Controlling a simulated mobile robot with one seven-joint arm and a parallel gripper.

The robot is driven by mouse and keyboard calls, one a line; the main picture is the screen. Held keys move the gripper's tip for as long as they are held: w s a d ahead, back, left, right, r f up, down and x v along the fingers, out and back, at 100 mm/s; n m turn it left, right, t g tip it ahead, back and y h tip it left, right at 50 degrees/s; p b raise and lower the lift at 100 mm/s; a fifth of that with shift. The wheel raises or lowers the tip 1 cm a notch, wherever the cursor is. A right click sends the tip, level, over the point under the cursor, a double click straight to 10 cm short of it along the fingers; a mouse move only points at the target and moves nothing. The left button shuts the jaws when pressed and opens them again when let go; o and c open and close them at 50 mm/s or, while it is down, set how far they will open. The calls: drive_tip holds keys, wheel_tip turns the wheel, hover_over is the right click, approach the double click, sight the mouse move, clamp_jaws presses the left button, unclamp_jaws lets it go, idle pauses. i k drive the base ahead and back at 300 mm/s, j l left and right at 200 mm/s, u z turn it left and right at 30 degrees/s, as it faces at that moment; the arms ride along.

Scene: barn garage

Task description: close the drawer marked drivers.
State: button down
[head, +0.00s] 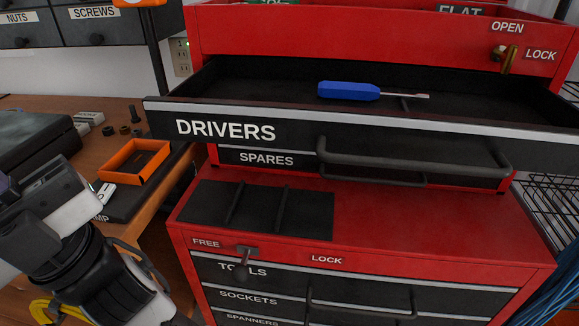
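The drawer marked DRIVERS (300,130) is pulled out of the upper part of the red tool chest (350,30). Its black front has a white top strip and a long dark bar handle (415,158). A screwdriver with a blue handle (348,90) lies inside, towards the back. My arm (85,255) shows at the lower left, apart from the drawer and well left of its handle. I cannot make out the fingers of my gripper, so its opening is unclear.
A closed SPARES drawer (265,159) sits below. A lock lever (508,58) is at upper right, between OPEN and LOCK. The lower red cabinet (420,225) bears a dark mat (310,213). An orange tray (133,162) stands on the wooden bench, left. Blue cables hang at right.

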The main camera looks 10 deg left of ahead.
sight(472, 123)
drive_tip(key=k+j+z, duration=0.25)
drive_tip(key=k+j, duration=0.15)
drive_tip(key=j, duration=0.2)
drive_tip(key=k+j+z, duration=0.25)
drive_tip(key=k+j, duration=0.2)
drive_tip(key=j, duration=0.1)
